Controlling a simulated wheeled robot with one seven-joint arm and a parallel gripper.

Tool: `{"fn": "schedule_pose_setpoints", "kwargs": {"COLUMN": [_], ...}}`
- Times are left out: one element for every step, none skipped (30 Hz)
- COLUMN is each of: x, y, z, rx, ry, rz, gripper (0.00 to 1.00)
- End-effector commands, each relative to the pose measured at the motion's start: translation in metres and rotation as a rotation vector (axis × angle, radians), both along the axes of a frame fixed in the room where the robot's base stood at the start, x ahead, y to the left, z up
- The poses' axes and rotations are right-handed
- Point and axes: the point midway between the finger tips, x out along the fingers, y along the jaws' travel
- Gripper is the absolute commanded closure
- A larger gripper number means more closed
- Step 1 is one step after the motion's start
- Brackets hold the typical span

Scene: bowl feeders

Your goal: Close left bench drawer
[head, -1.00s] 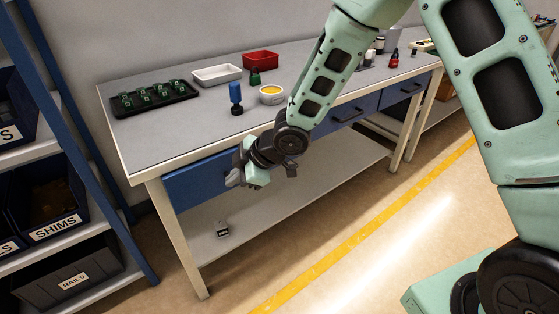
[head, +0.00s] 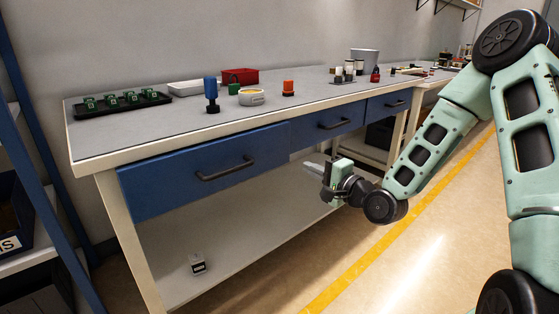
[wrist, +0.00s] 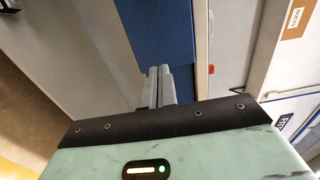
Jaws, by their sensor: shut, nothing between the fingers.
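The left bench drawer (head: 200,172) has a blue front with a dark bar handle (head: 225,168), under the left part of the bench top. Its front looks about flush with the bench frame; I cannot tell whether a small gap is left. My gripper (head: 309,167) is shut and empty, off to the right of the left drawer's handle and out in front of the bench. In the wrist view its fingers (wrist: 160,84) are together, pointing toward a blue panel (wrist: 163,35); I cannot tell which drawer that is.
More blue drawers (head: 327,124) with handles continue to the right. The bench top holds a black tray (head: 122,104), a white tray (head: 190,88), a red bin (head: 240,75), a bowl (head: 252,97) and a blue-handled stamp (head: 211,92). A shelf rack stands at left. The floor in front is clear.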

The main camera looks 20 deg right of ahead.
Motion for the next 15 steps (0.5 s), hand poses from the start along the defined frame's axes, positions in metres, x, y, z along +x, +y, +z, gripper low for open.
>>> {"fn": "schedule_pose_setpoints", "kwargs": {"x": [0.008,0.012,0.02,0.025,0.031,0.039,0.046,0.051,0.059,0.065,0.071,0.079,0.084,0.089,0.095], "y": [0.003,0.005,0.007,0.009,0.011,0.014,0.016,0.018,0.021,0.023,0.025,0.027,0.029,0.031,0.032], "z": [0.0,0.0,-0.001,-0.001,-0.001,-0.001,-0.001,-0.001,-0.001,-0.001,-0.001,-0.001,-0.001,-0.001,-0.002], "rx": [-0.002,-0.002,-0.004,-0.004,-0.004,-0.004,-0.004,-0.004,-0.004,-0.004,-0.005,-0.005,-0.005,-0.005,-0.005], "ry": [-0.004,-0.003,-0.004,-0.004,-0.003,-0.004,-0.004,-0.003,-0.003,-0.004,-0.005,-0.004,-0.004,-0.004,-0.004], "rz": [0.002,0.003,0.003,0.003,0.003,0.003,0.004,0.004,0.004,0.004,0.004,0.003,0.003,0.004,0.004], "gripper": [1.0,1.0,1.0,1.0,1.0,1.0,1.0,1.0,1.0,1.0,1.0,1.0,1.0,1.0,1.0]}}
